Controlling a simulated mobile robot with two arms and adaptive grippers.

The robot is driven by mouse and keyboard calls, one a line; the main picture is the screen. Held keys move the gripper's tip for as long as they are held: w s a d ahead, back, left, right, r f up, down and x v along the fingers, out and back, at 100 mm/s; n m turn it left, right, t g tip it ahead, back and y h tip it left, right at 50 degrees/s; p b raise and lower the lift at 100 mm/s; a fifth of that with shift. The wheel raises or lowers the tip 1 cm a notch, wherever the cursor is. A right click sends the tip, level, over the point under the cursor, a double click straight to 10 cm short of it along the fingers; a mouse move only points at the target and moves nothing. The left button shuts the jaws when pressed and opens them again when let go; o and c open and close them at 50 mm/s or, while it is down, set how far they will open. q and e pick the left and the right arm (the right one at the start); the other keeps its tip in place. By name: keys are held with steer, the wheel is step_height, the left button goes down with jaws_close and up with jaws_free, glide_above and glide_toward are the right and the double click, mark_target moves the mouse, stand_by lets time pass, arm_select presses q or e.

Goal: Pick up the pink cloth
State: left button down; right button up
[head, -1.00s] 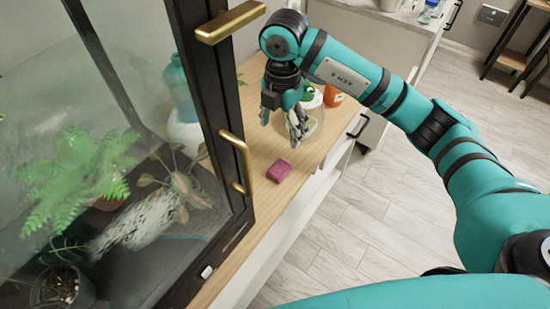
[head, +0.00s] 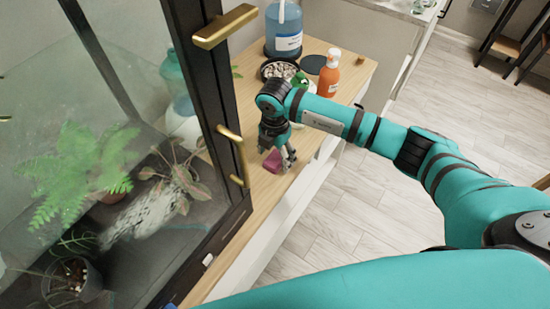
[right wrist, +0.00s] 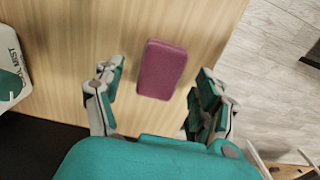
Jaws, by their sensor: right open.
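The pink cloth (head: 272,161) is a small folded block lying on the wooden counter top, partly hidden by my right gripper in the head view. In the right wrist view the whole pink cloth (right wrist: 162,69) shows, lying ahead of and between the two fingers. My right gripper (head: 278,161) is above and beside the cloth, pointing down. In the right wrist view my right gripper (right wrist: 157,90) is open, with its fingers apart on either side and nothing between them gripped. My left gripper is in neither view.
A glass terrarium (head: 100,150) with plants and a black frame with brass handles (head: 232,150) stands left of the cloth. An orange bottle (head: 328,74), a bowl of pebbles (head: 279,68) and a blue-labelled jug (head: 284,30) stand farther back. The counter's right edge is close.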

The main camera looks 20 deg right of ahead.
mark_target(275, 158)
steer(key=shift+f, duration=0.75)
steer(key=c, duration=1)
steer(key=shift+r, duration=0.1)
steer(key=shift+c, duration=0.2)
step_height(275, 158, up, 10)
steer(key=shift+f+b, duration=0.1)
steer(key=shift+b, duration=0.45)
